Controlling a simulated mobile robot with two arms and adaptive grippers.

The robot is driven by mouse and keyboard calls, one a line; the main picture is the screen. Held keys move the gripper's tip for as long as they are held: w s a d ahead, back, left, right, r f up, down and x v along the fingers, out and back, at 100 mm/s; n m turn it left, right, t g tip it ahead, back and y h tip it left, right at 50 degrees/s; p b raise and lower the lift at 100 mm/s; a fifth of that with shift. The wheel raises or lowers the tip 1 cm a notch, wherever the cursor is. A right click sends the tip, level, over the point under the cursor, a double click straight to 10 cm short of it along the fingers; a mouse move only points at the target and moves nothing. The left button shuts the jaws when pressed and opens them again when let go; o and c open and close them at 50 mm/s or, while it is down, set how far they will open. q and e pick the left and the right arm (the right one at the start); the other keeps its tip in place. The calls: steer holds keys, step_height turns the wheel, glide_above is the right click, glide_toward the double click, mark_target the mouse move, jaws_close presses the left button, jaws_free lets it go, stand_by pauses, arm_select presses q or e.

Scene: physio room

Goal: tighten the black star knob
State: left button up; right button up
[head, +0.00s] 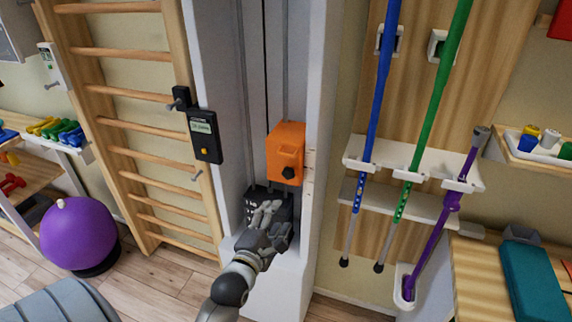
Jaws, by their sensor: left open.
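The black star knob (289,172) sits on the lower front of an orange block (286,143). The block is on a white upright frame (222,65) with dark vertical rods. My left gripper (268,208) is open, below the knob and a little to its left, apart from it. Its fingers are in front of a black weight stack (255,203) with white markings, and hide part of it. I cannot tell whether the fingers touch the stack. My right gripper is not in view.
Wooden wall bars (140,97) and a black display unit (204,136) are to the left. Blue, green and purple poles (433,95) stand in a white rack (412,162) to the right. A purple ball (78,236) and a grey padded surface (58,306) are at the lower left.

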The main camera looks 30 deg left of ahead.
arm_select(q)
steer(key=n, duration=0.1)
glide_toward(288, 175)
steer(key=v, duration=0.2)
steer(key=shift+n+t+y, duration=0.3)
steer(key=shift+y, duration=0.1)
steer(key=x, duration=0.3)
steer(key=p+x, duration=0.1)
steer(key=x, duration=0.1)
steer(key=p+x, duration=0.1)
steer(key=x, duration=0.2)
steer(key=shift+w+d+f, duration=0.1)
steer(key=shift+w+f, duration=0.2)
steer(key=shift+x, duration=0.9)
steer(key=shift+f, duration=0.1)
steer(key=c, duration=1)
steer(key=shift+p, duration=0.3)
steer(key=shift+m, duration=0.4)
